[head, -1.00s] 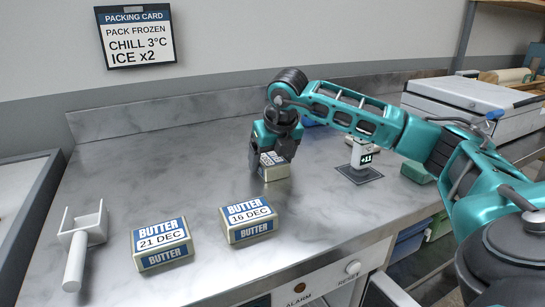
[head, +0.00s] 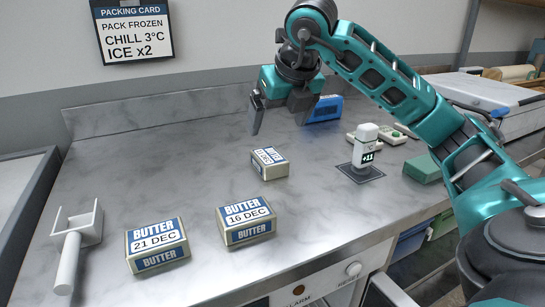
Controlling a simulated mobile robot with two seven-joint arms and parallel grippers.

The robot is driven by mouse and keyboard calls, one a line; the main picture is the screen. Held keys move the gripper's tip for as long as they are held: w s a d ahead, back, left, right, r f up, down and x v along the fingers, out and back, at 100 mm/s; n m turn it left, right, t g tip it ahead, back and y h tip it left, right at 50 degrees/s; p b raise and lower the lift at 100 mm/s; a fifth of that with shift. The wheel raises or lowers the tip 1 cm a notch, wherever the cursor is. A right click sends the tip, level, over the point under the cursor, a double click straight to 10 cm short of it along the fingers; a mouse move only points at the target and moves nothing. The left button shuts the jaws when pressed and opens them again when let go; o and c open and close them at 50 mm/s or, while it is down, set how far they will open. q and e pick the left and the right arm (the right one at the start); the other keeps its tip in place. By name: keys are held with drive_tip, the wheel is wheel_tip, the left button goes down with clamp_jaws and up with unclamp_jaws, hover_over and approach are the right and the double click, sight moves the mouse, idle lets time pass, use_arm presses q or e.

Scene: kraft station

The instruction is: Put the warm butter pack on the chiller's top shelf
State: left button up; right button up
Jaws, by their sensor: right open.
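Three butter packs with blue and white labels lie on the marble counter. One reads 21 DEC (head: 157,246) at the front left, and one reads 16 DEC (head: 246,221) to its right. A third butter pack (head: 269,164) lies farther back, its label turned and its date too small to read. My right gripper (head: 279,122) is open and empty, raised above and behind the third pack, apart from it. A white probe device (head: 365,147) showing +11 stands on a dark square mat. My left gripper is out of view. No chiller shelf can be made out.
A white scoop (head: 76,244) lies at the left. A blue object (head: 325,109), white pieces (head: 390,135) and a green block (head: 423,169) lie at the back right. A packing card (head: 132,28) on the wall reads CHILL 3°C, ICE x2. The counter's back left is bare.

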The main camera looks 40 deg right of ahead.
sight(269, 155)
drive_tip(key=b+x, duration=0.1)
drive_tip(key=x, duration=0.5)
drive_tip(key=shift+w+f+b, duration=0.1)
drive_tip(key=shift+f+b, duration=0.2)
drive_tip(key=shift+f, duration=0.1)
drive_tip(key=x, duration=0.4)
drive_tip(key=b+x, duration=0.1)
drive_tip(key=x, duration=0.1)
drive_tip(key=shift+d, duration=0.25)
drive_tip(key=shift+c, duration=0.3)
drive_tip(key=shift+r, duration=0.1)
drive_tip(key=c, duration=1.3)
drive_tip(key=shift+r, duration=0.1)
